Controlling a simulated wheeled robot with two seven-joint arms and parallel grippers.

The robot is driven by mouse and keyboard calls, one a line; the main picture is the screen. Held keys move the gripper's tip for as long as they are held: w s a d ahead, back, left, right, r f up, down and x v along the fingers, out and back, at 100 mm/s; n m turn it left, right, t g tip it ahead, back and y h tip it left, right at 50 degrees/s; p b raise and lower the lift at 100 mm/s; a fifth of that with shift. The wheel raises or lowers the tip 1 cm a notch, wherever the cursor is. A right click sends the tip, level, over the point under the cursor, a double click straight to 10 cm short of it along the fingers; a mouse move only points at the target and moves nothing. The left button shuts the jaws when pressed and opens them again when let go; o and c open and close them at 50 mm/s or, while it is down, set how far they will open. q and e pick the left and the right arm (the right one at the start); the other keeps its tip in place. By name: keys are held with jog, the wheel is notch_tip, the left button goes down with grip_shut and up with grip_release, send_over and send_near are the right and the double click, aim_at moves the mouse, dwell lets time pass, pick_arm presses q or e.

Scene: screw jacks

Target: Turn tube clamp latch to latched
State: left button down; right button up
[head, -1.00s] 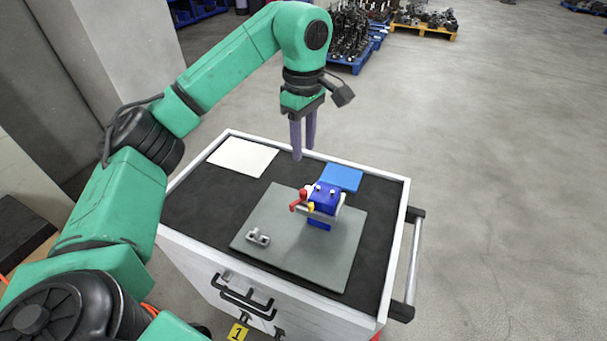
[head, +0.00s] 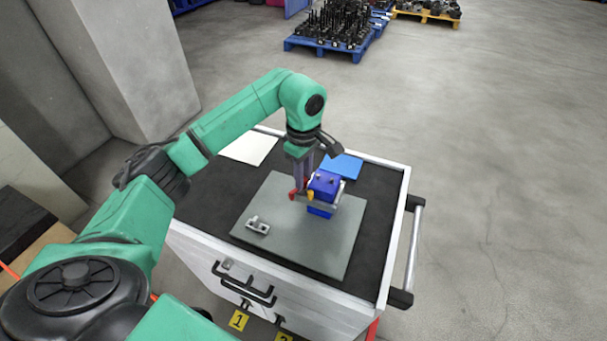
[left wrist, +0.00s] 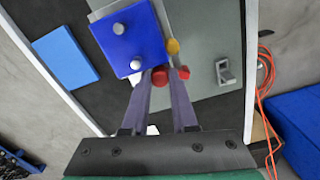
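The tube clamp is a blue block (head: 322,184) with a grey bracket, standing on a grey plate (head: 275,250). Its red latch handle (head: 292,195) is on the block's left side, beside a small yellow part (head: 310,196). My left gripper (head: 301,186) points down at the latch, its fingertips low beside the block. In the left wrist view the two fingers (left wrist: 162,78) stand apart, with a red latch part (left wrist: 159,76) between them and more red just outside the right finger. The fingers partly hide the latch, and contact cannot be told. My right gripper is not in view.
A small grey metal bracket (head: 258,226) sits on the plate's left part. A blue pad (head: 343,166) and a white pad (head: 250,148) lie at the back of the black cart top. A raised white rim (head: 395,235) borders the cart. The plate's front is clear.

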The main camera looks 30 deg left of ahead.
pick_arm(q)
jog(key=shift+n, duration=0.3)
jog(key=shift+n+b, duration=0.4)
jog(key=shift+n, duration=0.5)
jog(key=shift+w+r+n+b, duration=0.1)
jog(key=shift+n+b, duration=0.25)
jog(key=shift+n, duration=1.35)
jog(key=c, duration=1)
grip_release()
